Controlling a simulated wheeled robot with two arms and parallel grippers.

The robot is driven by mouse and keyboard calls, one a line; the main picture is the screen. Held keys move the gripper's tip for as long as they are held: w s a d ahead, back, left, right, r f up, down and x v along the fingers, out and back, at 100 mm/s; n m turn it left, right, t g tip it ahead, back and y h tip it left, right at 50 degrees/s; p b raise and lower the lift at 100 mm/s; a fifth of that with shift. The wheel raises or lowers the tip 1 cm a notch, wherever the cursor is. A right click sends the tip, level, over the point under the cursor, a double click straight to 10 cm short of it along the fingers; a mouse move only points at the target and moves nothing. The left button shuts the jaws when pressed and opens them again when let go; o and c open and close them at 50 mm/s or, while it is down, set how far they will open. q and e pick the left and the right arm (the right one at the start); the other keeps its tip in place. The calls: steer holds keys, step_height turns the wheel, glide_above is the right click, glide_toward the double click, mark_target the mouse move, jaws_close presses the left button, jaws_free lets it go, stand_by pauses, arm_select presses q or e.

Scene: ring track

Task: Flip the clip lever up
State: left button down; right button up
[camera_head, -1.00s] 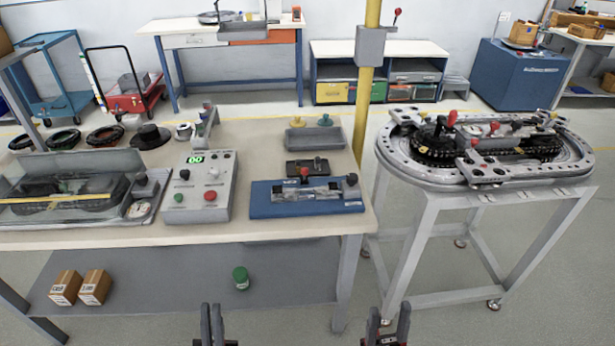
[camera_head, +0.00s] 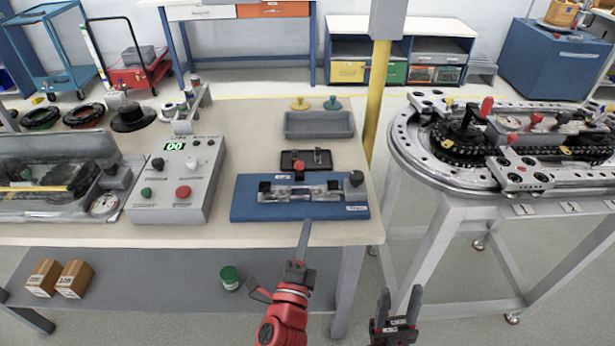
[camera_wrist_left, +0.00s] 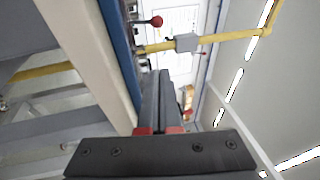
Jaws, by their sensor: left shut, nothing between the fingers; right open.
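A blue fixture (camera_head: 245,210) lies near the front edge of the workbench, with a clear clamped part (camera_head: 315,190) between dark blocks on it. A small lever with a red knob (camera_head: 299,166) stands behind the clear part; I take it as the clip lever. A red ball knob (camera_wrist_left: 157,21) on a thin stem also shows at the blue edge in the left wrist view. My left gripper (camera_head: 306,224) is shut and empty, its fingers pointing at the fixture's front edge, short of the lever. It also shows in the left wrist view (camera_wrist_left: 162,76). My right gripper (camera_head: 400,296) is open and empty, low and right of the bench.
A grey control box (camera_head: 190,205) with buttons stands left of the fixture. A grey tray (camera_head: 320,124) lies behind it. A yellow post (camera_head: 375,110) rises at the bench's right edge. The ring track (camera_head: 425,165) stands right, with floor between.

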arm_select(q)
steer(key=shift+w+a, duration=0.1)
steer(key=shift+a, duration=0.1)
steer(key=p, duration=0.3)
glide_toward(299, 168)
steer(key=w+d, duration=0.2)
steer(key=d, duration=0.1)
steer(key=w+d, duration=0.1)
steer(key=d, duration=0.1)
steer(key=shift+r, duration=0.15)
steer(key=shift+w+a+r+p, duration=0.15)
steer(key=shift+w+a, duration=0.2)
steer(key=shift+w, duration=0.2)
steer(key=shift+w+a+p, duration=0.1)
steer(key=shift+w+a, duration=0.2)
steer(key=shift+w, duration=0.25)
steer(key=shift+w+a+r+p, duration=0.1)
steer(key=shift+w+a+p, duration=0.05)
steer(key=shift+w+a, duration=0.3)
steer(key=shift+d, duration=0.1)
